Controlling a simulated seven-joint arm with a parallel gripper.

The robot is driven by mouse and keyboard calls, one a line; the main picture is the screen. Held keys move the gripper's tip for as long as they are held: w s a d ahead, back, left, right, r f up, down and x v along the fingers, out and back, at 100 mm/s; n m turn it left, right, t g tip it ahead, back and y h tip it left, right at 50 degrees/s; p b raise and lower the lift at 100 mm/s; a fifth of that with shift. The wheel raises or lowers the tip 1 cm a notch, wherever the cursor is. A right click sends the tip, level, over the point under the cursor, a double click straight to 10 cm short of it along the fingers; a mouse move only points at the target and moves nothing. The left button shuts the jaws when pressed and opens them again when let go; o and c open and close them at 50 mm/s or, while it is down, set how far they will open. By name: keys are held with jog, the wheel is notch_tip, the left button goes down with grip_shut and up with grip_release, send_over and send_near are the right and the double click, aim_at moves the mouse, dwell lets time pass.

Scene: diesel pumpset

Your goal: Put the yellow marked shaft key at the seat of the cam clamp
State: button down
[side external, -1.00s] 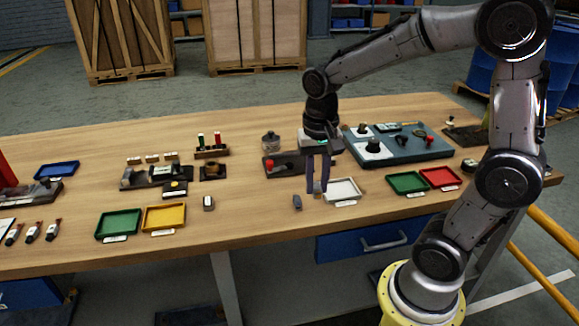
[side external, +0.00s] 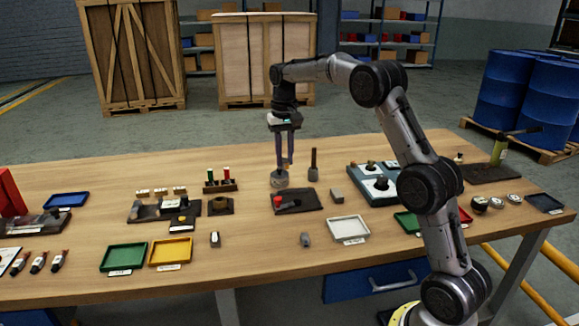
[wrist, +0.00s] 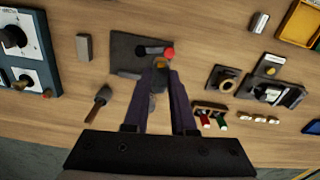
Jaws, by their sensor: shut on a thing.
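My gripper (side external: 285,163) points down with its fingers close together, just above or behind the grey round jar (side external: 280,179). In the wrist view, the fingertips (wrist: 161,73) close on a small piece with a dull yellow patch, the yellow marked shaft key (wrist: 160,63); most of it is hidden by the fingers. The cam clamp (side external: 298,201) is a dark plate with a red-knobbed lever, in front of the gripper in the side view. In the wrist view, the clamp plate (wrist: 125,48) lies beyond the fingertips. Its seat is partly hidden, and I cannot tell the key's height above it.
A grey block (side external: 337,195) and an upright dark-handled tool (side external: 313,164) stand near the clamp. A white tray (side external: 348,228) and a small grey piece (side external: 305,240) lie in front. A blue-grey board with fittings (side external: 376,185) is to the right.

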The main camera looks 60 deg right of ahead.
jog(key=m, duration=0.1)
send_over(295, 197)
notch_tip(295, 197, down, 6)
jog(key=shift+a+f, duration=0.1)
jog(key=shift+f, duration=0.35)
jog(key=shift+f, duration=3.65)
jog(key=shift+f, duration=0.35)
jog(key=c, duration=0.7)
grip_release()
jog(key=shift+o, duration=0.2)
